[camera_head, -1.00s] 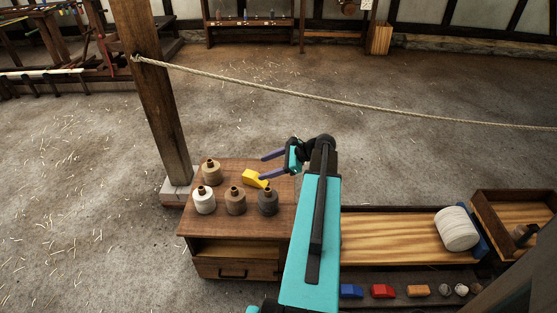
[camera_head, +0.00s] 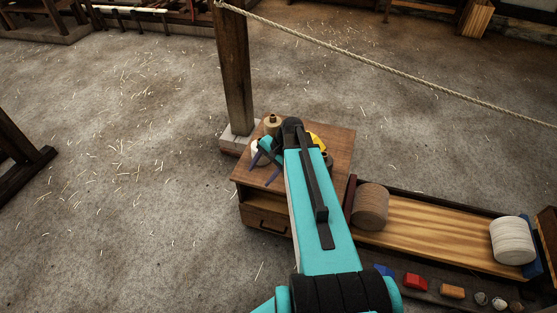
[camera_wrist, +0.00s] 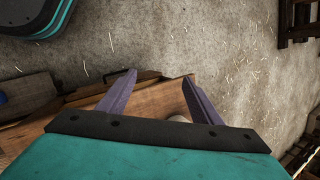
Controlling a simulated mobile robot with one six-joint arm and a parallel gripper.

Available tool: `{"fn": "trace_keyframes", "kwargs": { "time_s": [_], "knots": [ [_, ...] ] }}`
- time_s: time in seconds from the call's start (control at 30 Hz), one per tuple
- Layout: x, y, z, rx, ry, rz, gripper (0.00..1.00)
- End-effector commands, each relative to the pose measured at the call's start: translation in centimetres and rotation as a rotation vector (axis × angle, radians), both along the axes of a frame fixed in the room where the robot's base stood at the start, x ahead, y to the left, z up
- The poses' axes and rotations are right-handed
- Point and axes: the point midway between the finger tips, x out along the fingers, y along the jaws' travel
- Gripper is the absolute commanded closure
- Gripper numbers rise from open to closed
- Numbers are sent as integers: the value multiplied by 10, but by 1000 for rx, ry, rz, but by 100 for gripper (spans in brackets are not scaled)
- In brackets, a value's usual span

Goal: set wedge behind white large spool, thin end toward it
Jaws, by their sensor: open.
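The white large spool (camera_head: 513,240) lies on its side at the right end of a wooden plank bed (camera_head: 430,232). A yellow wedge-like block (camera_head: 318,141) is on the cabinet top, partly hidden behind my arm, so its thin end cannot be made out. Blue (camera_head: 384,270), red (camera_head: 415,281) and orange (camera_head: 452,291) blocks sit on a low ledge in front of the bed.
Small spools, one tan (camera_head: 272,123), share the cabinet top (camera_head: 338,134), mostly hidden by my arm. A post (camera_head: 234,80) with a rope (camera_head: 370,58) rises behind.

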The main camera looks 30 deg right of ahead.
Motion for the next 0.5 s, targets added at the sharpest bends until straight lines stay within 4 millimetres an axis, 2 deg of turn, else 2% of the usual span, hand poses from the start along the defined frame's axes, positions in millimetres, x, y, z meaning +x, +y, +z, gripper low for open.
{"fn": "trace_keyframes", "kwargs": {
  "time_s": [0.03, 0.1, 0.37, 0.5],
  "knots": [
    [-1, 16, -4, -30, -1, 66, 41],
    [-3, 33, -10, -72, -3, 155, 41],
    [-14, 91, -34, -221, -9, 493, 41],
    [-25, 119, -53, -289, -9, 675, 41]
  ]
}}
